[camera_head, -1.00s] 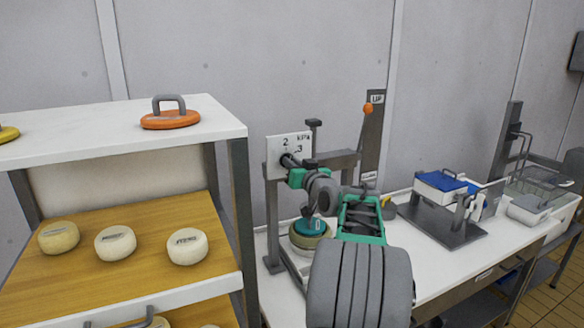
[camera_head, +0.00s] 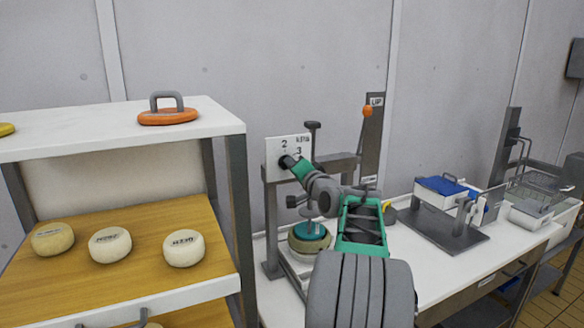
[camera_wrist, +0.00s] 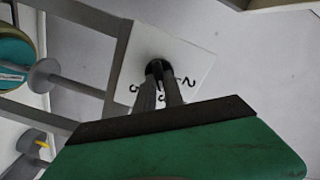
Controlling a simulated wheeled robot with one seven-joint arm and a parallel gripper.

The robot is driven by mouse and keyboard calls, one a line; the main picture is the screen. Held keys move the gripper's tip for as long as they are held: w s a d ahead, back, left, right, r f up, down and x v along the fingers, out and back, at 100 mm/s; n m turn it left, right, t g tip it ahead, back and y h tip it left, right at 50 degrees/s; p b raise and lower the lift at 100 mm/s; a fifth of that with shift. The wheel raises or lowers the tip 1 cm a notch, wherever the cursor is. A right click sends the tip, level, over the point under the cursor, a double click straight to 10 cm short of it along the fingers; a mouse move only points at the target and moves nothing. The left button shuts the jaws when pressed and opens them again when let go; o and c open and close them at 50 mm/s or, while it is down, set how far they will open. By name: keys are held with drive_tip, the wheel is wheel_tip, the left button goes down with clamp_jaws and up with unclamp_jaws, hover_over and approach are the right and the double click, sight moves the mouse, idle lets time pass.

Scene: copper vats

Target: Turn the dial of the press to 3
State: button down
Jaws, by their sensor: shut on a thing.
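The press (camera_head: 271,222) stands on the white table, with a grey frame and a white dial plate (camera_head: 273,148) at its upper left. The plate bears numbers, with 2 and 3 readable, and "kPa" at the top. The black dial (camera_head: 284,162) is at the plate's middle, mostly covered by my gripper (camera_head: 289,163). In the wrist view my gripper's fingers (camera_wrist: 159,78) are shut on the black dial (camera_wrist: 158,66) in front of the white plate (camera_wrist: 190,62). I cannot tell which number the dial points to. A teal-topped cheese mould (camera_head: 310,236) sits under the press.
A shelf (camera_head: 120,135) at left holds pale cheeses (camera_head: 184,248) and an orange handled weight (camera_head: 168,116). An upright lever post marked UP (camera_head: 372,140) with an orange knob stands right of the dial. A blue-topped stand (camera_head: 440,215) is further right.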

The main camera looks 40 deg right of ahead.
drive_tip(key=shift+m, duration=0.5)
drive_tip(key=c, duration=1.4)
unclamp_jaws()
drive_tip(key=shift+c, duration=0.2)
drive_tip(key=shift+s, duration=0.1)
drive_tip(key=b+v, duration=0.2)
drive_tip(key=v, duration=0.5)
drive_tip(key=shift+s+b, duration=0.3)
drive_tip(key=shift+b, duration=0.05)
drive_tip(key=shift+a, duration=0.15)
